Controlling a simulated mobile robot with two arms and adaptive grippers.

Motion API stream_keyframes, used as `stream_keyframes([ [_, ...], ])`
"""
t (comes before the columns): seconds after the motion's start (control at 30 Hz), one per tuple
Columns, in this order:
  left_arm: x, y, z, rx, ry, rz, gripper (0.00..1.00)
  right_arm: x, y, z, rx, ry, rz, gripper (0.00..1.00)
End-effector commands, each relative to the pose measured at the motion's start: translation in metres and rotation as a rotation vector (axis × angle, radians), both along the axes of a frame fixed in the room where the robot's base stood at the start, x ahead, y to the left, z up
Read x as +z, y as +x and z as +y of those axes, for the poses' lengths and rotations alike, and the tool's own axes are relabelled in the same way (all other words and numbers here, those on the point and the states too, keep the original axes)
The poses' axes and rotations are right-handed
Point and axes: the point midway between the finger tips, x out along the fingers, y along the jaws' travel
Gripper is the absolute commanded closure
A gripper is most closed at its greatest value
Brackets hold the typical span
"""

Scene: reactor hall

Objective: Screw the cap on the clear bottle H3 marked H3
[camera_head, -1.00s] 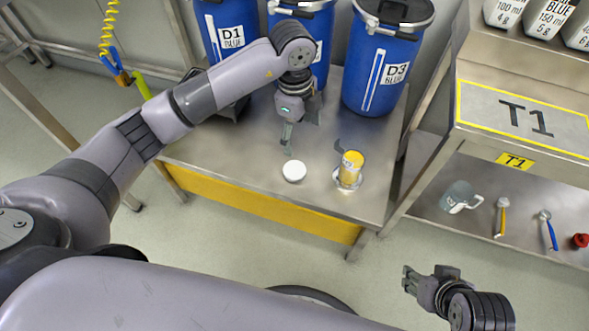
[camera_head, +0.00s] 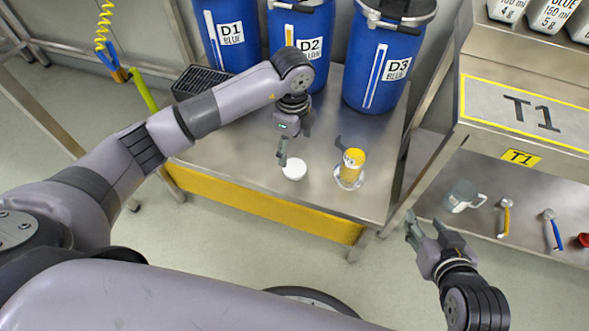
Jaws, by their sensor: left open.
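A white round disc (camera_head: 293,170), which looks like a cap, lies on the steel bench. To its right a yellow-filled container (camera_head: 352,164) stands upright on a shiny round base (camera_head: 346,184); a small dark piece shows at its left side. I cannot read an H3 mark on it. My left gripper (camera_head: 294,147) is open above and just behind the white disc, its fingers pointing down; one fingertip overlaps the disc's far edge in the picture, and I cannot tell if they touch. My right gripper (camera_head: 424,233) is empty at the lower right, away from the bench, its fingers apart.
Blue drums D1 (camera_head: 228,30), D2 (camera_head: 307,58) and D3 (camera_head: 388,68) line the back of the bench (camera_head: 240,175). A black grate (camera_head: 200,82) lies at its left. At right, shelf T1 (camera_head: 480,105) holds a clear jug (camera_head: 460,195) and scoops below.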

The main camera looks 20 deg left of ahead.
Motion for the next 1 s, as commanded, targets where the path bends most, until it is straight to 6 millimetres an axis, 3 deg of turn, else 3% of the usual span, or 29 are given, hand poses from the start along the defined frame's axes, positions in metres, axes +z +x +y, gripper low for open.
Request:
stream_keyframes([
  [0.1,-0.021,-0.001,0.000,0.000,0.000,0.003,0.21,0.015,0.017,0.008,0.009,0.029,-0.123,0.60],
  [0.3,-0.043,0.000,0.000,0.000,0.000,0.001,0.21,0.044,0.036,0.017,0.021,0.068,-0.291,0.60],
  [0.5,-0.048,0.000,0.000,0.000,0.000,0.001,0.21,0.055,0.041,0.019,0.024,0.081,-0.348,0.60],
  [0.83,-0.050,0.000,0.000,0.000,-0.001,0.001,0.21,0.057,0.042,0.020,0.025,0.084,-0.360,0.60],
  [1.0,-0.065,0.003,-0.001,0.000,-0.001,0.002,0.21,0.081,0.051,0.026,0.034,0.118,-0.499,0.60],
])
